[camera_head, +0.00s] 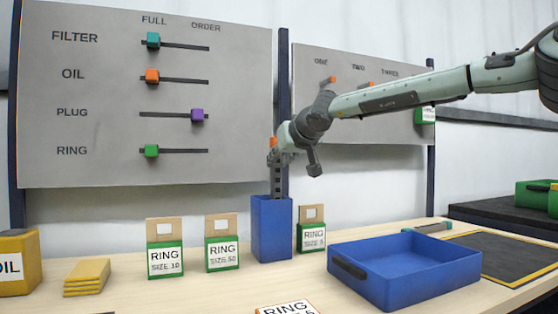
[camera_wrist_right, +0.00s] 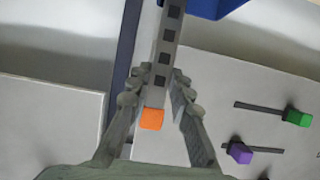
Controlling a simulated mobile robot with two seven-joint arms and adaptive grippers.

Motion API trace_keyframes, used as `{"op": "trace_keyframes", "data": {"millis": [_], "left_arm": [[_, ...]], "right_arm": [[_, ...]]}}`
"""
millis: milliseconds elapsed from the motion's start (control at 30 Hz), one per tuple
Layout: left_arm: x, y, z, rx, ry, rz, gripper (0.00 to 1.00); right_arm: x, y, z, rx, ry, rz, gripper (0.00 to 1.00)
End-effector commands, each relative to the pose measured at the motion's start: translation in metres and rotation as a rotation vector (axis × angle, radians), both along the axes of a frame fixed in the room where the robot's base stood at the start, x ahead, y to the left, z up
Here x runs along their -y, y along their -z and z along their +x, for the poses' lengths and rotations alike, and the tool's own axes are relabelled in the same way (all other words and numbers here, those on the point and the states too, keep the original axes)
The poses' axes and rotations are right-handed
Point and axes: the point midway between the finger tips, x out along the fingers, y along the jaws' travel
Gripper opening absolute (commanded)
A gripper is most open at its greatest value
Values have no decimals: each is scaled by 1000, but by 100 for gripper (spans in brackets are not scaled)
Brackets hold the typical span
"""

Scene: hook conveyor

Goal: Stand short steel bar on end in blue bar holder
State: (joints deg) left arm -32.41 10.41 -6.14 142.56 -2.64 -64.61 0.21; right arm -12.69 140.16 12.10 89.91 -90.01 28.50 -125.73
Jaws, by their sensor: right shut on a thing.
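The short steel bar (camera_head: 277,184) is grey with dark square holes and an orange end. It is close to upright, orange end up. My right gripper (camera_head: 278,158) is shut on its upper part. In the right wrist view the bar (camera_wrist_right: 164,45) runs between my two fingers (camera_wrist_right: 158,80), its orange end nearest the camera. The blue bar holder (camera_head: 271,228) is a tall box standing on the table. The bar's lower end meets the holder's top in the head view; I cannot tell how far inside it is. The holder's edge (camera_wrist_right: 208,8) shows in the right wrist view. My left gripper is not in view.
Green ring boxes (camera_head: 165,262) stand left of the holder, and another (camera_head: 312,238) stands close on its right. A blue tray (camera_head: 405,280) lies to the right. Yellow plates (camera_head: 87,278) are at left. Slider panels (camera_head: 100,150) rise behind.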

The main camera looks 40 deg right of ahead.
Motion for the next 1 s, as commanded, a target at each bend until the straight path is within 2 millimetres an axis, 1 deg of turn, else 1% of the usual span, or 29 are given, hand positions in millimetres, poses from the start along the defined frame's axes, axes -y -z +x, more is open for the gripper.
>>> {"op": "trace_keyframes", "data": {"millis": [367, 400, 567, 867, 1000], "left_arm": [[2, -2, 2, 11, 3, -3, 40], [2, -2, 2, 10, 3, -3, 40], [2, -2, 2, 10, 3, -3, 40], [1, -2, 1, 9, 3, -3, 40], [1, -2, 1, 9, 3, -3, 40]], "right_arm": [[0, -1, 0, 2, -1, 0, 0], [0, -1, 0, 2, -1, 0, 24], [0, 0, 0, 2, -1, 0, 44], [0, 1, -1, -1, 0, 0, 44], [-3, -4, -11, 0, 0, 0, 44]]}}
